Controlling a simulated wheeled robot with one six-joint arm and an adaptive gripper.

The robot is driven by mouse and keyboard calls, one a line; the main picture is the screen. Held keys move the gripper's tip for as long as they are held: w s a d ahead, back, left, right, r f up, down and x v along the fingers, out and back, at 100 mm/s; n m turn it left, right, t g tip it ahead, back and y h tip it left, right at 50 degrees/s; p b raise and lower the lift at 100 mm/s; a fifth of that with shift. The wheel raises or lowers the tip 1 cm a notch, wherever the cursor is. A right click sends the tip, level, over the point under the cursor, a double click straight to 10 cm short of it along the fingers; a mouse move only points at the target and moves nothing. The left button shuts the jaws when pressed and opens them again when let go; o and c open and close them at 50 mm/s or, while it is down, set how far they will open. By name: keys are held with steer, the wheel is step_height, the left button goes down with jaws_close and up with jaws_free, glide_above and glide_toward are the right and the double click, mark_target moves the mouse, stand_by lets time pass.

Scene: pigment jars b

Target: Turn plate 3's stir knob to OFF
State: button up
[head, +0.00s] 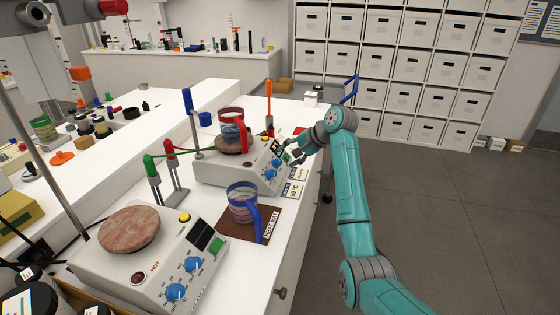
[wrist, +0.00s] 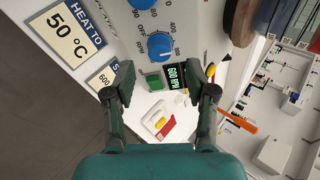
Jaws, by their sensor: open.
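The farther hot plate (head: 215,172) has a white body, and my gripper (head: 290,153) is at its right end, by the control panel. I cannot read a plate number. In the wrist view, a blue knob (wrist: 160,46) with a scale of numbers in the hundreds sits just beyond my gripper (wrist: 160,84). Its pointer is too small to read surely. A second blue knob (wrist: 142,3) is cut by the top edge. A green switch (wrist: 152,82) and a display (wrist: 175,77) reading 600 RPM lie between the fingers. The fingers are apart, with nothing between them gripped.
A red mug (head: 231,127) stands on the farther plate's round top. A blue mug (head: 243,202) stands on a brown heat mat (head: 262,222) between the plates. The nearer hot plate (head: 115,267) is at lower left. A "HEAT TO 50 °C" card (wrist: 65,31) lies beside the panel.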

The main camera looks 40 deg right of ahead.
mark_target(280, 161)
steer(key=shift+x, duration=2.45)
jaws_close()
